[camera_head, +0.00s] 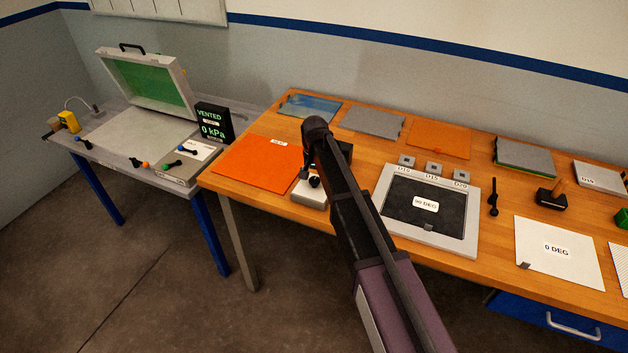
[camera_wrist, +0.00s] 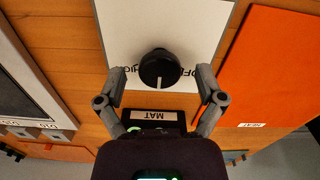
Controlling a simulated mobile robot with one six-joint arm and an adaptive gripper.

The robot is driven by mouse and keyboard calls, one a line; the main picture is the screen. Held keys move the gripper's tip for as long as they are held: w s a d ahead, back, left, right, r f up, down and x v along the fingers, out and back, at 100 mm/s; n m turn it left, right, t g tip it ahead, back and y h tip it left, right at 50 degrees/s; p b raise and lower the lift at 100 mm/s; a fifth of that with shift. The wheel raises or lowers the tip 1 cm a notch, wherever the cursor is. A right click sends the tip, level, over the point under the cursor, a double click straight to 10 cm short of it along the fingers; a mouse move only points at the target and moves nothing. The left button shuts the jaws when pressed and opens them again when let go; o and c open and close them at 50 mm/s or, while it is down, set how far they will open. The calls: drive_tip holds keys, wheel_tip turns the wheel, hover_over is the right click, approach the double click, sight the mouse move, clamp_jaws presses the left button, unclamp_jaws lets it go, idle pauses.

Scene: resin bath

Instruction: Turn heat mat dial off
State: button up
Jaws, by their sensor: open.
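The heat mat dial (camera_wrist: 158,70) is a round black knob with a white pointer line. In the wrist view the line points down the picture, between printed words partly hidden by the knob and fingers; the right one seems to read OFF. The knob sits on a pale control box (camera_head: 308,196), with a black MAT display (camera_wrist: 153,116) beside it. My gripper (camera_wrist: 160,82) is open, one finger on each side of the knob, with gaps showing. The head view shows it over the box, partly hidden by my arm. The orange heat mat (camera_head: 250,168) lies left of the box.
A framed black plate marked 90 DEG (camera_head: 408,205) lies right of my arm. Several small weights (camera_head: 433,168) stand behind it. A white 0 DEG sheet (camera_head: 560,265) lies farther right. An open-lidded vacuum table (camera_head: 130,135) stands left, with a VENTED display (camera_head: 213,122).

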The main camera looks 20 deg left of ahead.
drive_tip(key=c, duration=1.2)
drive_tip(key=shift+o, duration=0.2)
drive_tip(key=shift+n, duration=0.5)
drive_tip(key=n, duration=0.5)
drive_tip(key=shift+s, duration=0.1)
drive_tip(key=n, duration=0.6)
